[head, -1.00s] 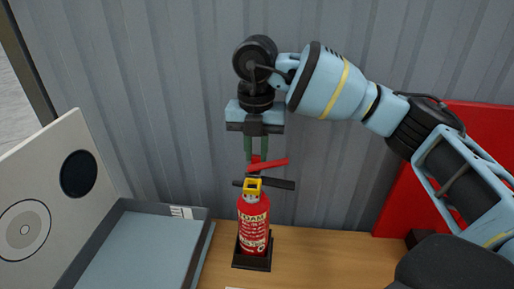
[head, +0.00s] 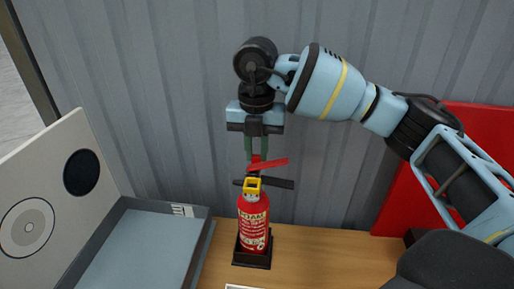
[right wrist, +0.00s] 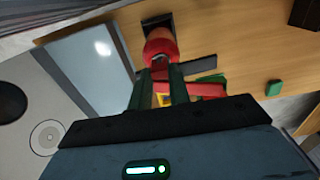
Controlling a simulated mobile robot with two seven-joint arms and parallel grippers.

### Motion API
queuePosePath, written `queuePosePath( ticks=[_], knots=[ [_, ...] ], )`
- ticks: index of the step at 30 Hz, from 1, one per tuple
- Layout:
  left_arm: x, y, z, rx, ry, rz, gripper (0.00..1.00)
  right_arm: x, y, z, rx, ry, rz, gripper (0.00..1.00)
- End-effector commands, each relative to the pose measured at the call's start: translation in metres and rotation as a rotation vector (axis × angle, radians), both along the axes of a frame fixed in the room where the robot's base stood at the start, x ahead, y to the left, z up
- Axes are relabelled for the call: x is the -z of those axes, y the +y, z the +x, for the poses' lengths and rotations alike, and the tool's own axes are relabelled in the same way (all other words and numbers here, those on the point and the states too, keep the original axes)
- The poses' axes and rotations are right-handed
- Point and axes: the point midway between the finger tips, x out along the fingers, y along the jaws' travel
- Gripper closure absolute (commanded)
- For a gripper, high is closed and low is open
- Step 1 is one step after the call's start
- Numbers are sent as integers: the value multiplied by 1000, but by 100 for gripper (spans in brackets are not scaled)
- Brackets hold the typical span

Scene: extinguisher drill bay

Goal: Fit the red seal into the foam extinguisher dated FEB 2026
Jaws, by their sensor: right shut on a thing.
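The foam extinguisher (head: 254,222) is a red bottle with a pale printed label, a yellow collar (head: 253,184) and black levers (head: 280,184). It stands upright in a black stand; I cannot read a date on it. My right gripper (head: 257,155) points down above it, its green fingers shut on the red seal (head: 268,164). The seal's flat red tab sticks out to the right, just over the levers. Whether the seal touches the extinguisher's top is unclear. The right wrist view shows the seal (right wrist: 205,90) by the fingers and the bottle (right wrist: 160,50) beyond. My left gripper is out of view.
A grey-rimmed tray (head: 197,250) lies left of the extinguisher, beside a pale panel (head: 50,195) with round dark marks. A red board (head: 395,200) stands at right. Small green pieces (right wrist: 274,88) lie on the wooden table. The corrugated wall is close behind.

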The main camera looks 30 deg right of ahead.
Motion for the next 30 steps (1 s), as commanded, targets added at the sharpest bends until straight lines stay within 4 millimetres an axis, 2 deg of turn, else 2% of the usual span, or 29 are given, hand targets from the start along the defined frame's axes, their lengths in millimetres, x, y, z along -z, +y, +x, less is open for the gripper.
queuePosePath(
  ticks=[20,30],
  knots=[
    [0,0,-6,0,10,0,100,0,0,0,0,0,0,100],
    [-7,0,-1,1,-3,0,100,-1,0,0,-1,-1,-1,100]
  ],
)
